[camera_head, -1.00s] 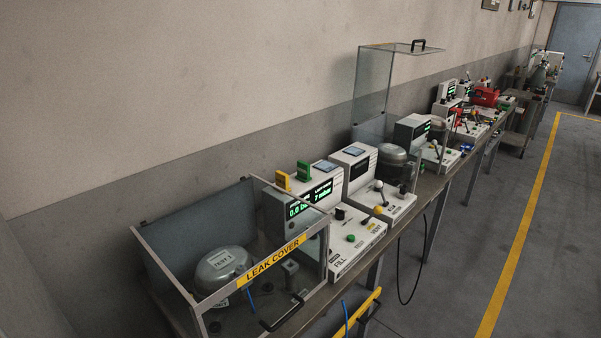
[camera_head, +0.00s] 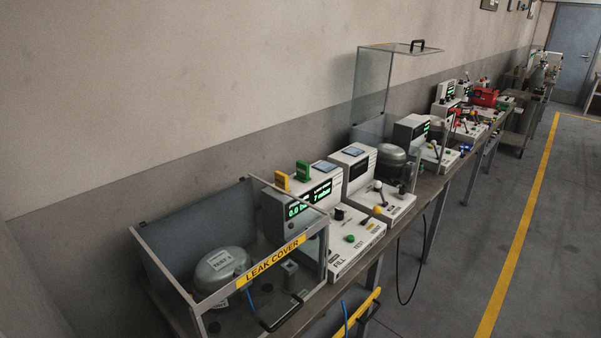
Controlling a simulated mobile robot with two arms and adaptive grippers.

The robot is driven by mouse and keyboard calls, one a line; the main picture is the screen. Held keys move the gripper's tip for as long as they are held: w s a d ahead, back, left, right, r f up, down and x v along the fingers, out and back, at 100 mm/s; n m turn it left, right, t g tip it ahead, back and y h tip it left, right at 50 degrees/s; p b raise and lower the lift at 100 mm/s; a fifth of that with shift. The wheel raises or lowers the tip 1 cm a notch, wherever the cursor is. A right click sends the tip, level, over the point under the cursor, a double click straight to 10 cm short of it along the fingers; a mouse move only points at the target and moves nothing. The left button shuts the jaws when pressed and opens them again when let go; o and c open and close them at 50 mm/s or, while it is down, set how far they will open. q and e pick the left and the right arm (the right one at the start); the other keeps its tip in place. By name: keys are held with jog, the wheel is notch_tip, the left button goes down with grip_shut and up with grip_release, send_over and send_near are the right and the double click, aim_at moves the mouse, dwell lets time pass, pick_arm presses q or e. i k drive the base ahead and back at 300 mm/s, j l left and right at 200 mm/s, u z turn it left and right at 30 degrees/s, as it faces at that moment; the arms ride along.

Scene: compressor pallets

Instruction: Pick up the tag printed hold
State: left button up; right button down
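No tag that I can read as "hold" shows in the head view. A yellow tag-like piece (camera_head: 282,181) and a green one (camera_head: 303,171) stand upright on top of the test unit with the green display (camera_head: 311,198); any print on them is too small to read. A grey compressor (camera_head: 220,268) with a white label sits inside the clear box marked "LEAK COVER" (camera_head: 272,259) at the front left. Neither of my grippers is in view.
A long bench (camera_head: 425,199) runs from the front left to the back right along the wall. A second compressor (camera_head: 391,163) stands by a raised clear cover (camera_head: 372,92). A black cable (camera_head: 399,283) hangs below the bench. The floor right of the yellow line (camera_head: 511,262) is clear.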

aim_at(280, 179)
jog(key=i+l+u, duration=0.1)
jog(key=l, duration=0.25)
jog(key=i+l+u, duration=0.1)
jog(key=i+l, duration=0.15)
jog(key=i+l+u, duration=0.15)
jog(key=l, duration=0.3)
jog(key=i+l+u, duration=0.1)
jog(key=l, duration=0.25)
jog(key=i+l+u, duration=0.1)
jog(key=l, duration=0.3)
jog(key=i+l+u, duration=0.1)
jog(key=l, duration=0.3)
jog(key=i, duration=0.1)
